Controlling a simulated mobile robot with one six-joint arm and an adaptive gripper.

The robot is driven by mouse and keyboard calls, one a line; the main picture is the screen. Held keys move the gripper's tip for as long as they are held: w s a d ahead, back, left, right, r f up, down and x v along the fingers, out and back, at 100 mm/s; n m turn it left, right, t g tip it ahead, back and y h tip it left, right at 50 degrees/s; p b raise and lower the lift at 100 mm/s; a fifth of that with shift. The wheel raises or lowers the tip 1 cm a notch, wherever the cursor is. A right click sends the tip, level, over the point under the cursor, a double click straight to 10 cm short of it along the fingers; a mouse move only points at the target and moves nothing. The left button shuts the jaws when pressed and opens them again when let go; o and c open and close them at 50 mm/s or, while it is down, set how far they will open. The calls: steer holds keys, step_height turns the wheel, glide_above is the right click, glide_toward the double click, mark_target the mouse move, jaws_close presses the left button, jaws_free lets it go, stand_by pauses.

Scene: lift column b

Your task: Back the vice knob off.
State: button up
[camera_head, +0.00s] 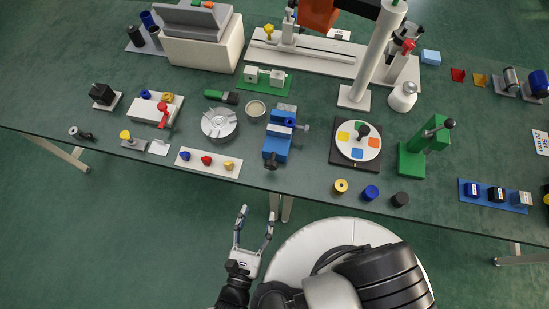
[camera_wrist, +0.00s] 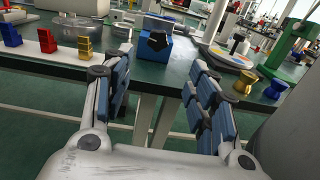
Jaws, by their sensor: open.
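The blue vice (camera_head: 276,146) stands near the front edge of the green table, with grey jaws on top. Its black knob (camera_head: 271,161) faces the front edge. In the wrist view the vice (camera_wrist: 151,54) is straight ahead, beyond the fingertips, with the dark knob (camera_wrist: 157,41) on its near face. My gripper (camera_head: 257,212) is open and empty, in front of the table edge and short of the knob. In the wrist view my gripper (camera_wrist: 160,66) has its two fingers spread either side of the vice, apart from it.
A grey round chuck (camera_head: 219,124) and a white strip with coloured pieces (camera_head: 208,163) lie left of the vice. A dial board (camera_head: 356,157) and a green press (camera_head: 412,160) stand to the right. Several small knobs (camera_head: 371,193) sit near the front edge.

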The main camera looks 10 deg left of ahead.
mark_target(270, 168)
steer(key=w, duration=0.5)
steer(key=w+d+b, duration=0.1)
steer(key=w, duration=0.5)
steer(key=w+b, duration=0.1)
steer(key=w, duration=0.5)
steer(key=shift+w+d+f, duration=0.15)
steer(key=shift+d, duration=0.05)
steer(key=shift+c, duration=0.4)
steer(key=c, duration=1)
steer(key=shift+n, duration=0.5)
steer(key=n, duration=0.4)
steer(key=shift+n, duration=0.4)
steer(key=shift+n+b, duration=0.35)
steer(key=shift+n, duration=2.15)
